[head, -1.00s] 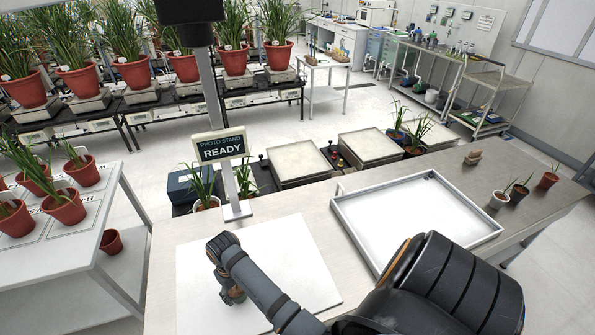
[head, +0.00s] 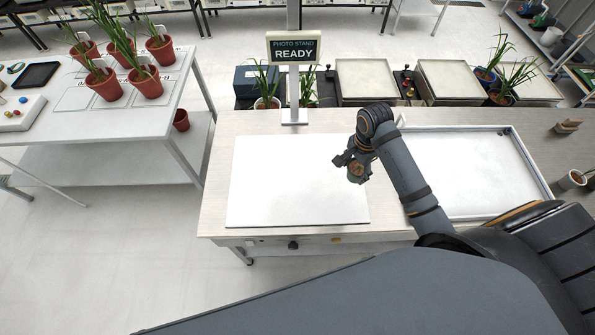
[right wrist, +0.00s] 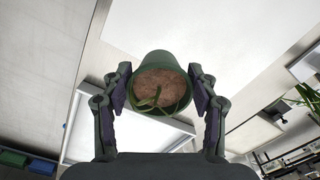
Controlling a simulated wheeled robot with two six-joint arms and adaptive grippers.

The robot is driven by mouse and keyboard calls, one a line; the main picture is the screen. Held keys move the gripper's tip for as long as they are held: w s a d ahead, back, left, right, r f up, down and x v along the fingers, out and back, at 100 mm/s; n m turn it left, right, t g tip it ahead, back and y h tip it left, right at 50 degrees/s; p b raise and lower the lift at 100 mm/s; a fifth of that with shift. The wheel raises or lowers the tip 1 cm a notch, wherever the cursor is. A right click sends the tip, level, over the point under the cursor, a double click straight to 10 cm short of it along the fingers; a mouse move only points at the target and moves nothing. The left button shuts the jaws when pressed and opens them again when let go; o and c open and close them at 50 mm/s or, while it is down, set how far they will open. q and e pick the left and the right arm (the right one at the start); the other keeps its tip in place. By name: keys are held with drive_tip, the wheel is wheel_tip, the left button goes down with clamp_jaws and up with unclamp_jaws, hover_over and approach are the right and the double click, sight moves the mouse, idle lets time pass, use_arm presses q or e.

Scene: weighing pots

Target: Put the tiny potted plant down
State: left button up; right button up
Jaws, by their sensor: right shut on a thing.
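My right gripper (head: 352,163) is over the right edge of the white board (head: 285,190) on the bench. It is shut on a tiny plant pot (head: 356,174). In the right wrist view my right gripper (right wrist: 160,92) has a finger pressed to each side of the green pot (right wrist: 158,62). Brown soil (right wrist: 160,85) and a small green sprout (right wrist: 150,102) show at its mouth. The pot appears raised; its gap to the board cannot be told. My left gripper is not in view.
A photo stand with a READY sign (head: 293,47) stands behind the board. A white tray (head: 510,137) lies right of the board, and a small pot (head: 571,180) stands beyond it. A left table (head: 165,98) holds several red pots. The board's middle is clear.

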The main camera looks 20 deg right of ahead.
drive_tip(key=shift+s+d+r+m, duration=0.2)
drive_tip(key=shift+d+r+m, duration=0.05)
drive_tip(key=shift+r+m, duration=0.5)
drive_tip(key=w+a+f+p, duration=0.2)
drive_tip(key=w+a+f, duration=0.2)
drive_tip(key=w+a, duration=0.25)
hover_over(311, 182)
wheel_tip(311, 182, down, 6)
wheel_tip(311, 182, down, 2)
drive_tip(key=shift+a+f, duration=0.15)
drive_tip(key=shift+f, duration=0.45)
